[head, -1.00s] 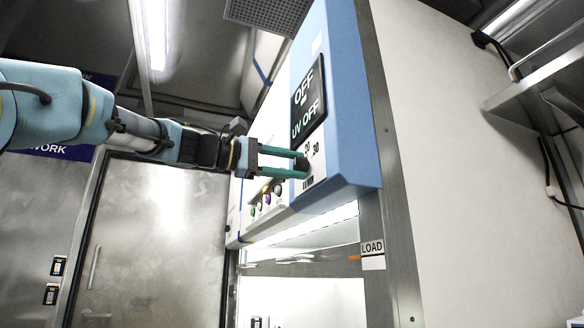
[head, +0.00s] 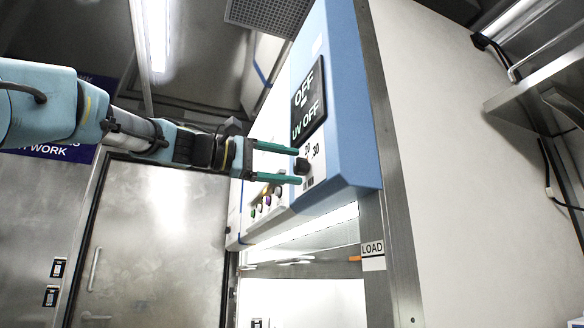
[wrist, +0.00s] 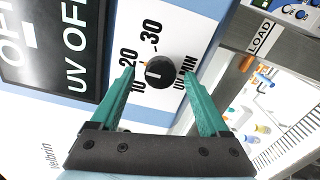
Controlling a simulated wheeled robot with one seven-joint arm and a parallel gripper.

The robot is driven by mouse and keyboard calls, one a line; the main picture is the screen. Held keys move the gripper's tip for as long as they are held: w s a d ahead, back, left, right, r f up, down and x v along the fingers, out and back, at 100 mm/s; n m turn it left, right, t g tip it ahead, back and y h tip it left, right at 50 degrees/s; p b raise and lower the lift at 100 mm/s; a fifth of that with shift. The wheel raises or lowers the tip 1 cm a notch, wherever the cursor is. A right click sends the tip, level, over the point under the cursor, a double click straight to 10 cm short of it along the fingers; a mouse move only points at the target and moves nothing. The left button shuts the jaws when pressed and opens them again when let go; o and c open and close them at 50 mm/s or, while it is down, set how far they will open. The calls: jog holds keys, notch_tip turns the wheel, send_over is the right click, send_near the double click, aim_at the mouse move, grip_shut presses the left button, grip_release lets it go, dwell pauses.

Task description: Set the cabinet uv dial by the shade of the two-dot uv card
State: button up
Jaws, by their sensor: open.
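The uv dial (wrist: 160,72) is a round black knob on the cabinet's white label panel, with 10, 20 and 30 printed round it and "UV MIN" beside it. A pale line on the knob shows at its left side, and a small orange mark lies just outside its rim. It also shows in the head view (head: 301,166). My gripper (wrist: 160,74) is open, with one green finger on each side of the dial. In the wrist view gaps show between fingers and knob. In the head view the gripper (head: 313,165) reaches the panel from the left. I cannot make out the two-dot uv card.
A black display (head: 308,100) reading "OFF" and "UV OFF" sits directly above the dial. Several coloured buttons (head: 266,200) lie further along the panel. The lit cabinet opening (head: 305,300) is below, beside a "LOAD" label (head: 372,248). A wall shelf (head: 540,90) is at right.

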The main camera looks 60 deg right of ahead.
jog(key=b+v, duration=0.2)
jog(key=v, duration=0.7)
jog(key=shift+w+a, duration=0.15)
jog(key=shift+a, duration=0.2)
jog(key=shift+f, duration=0.1)
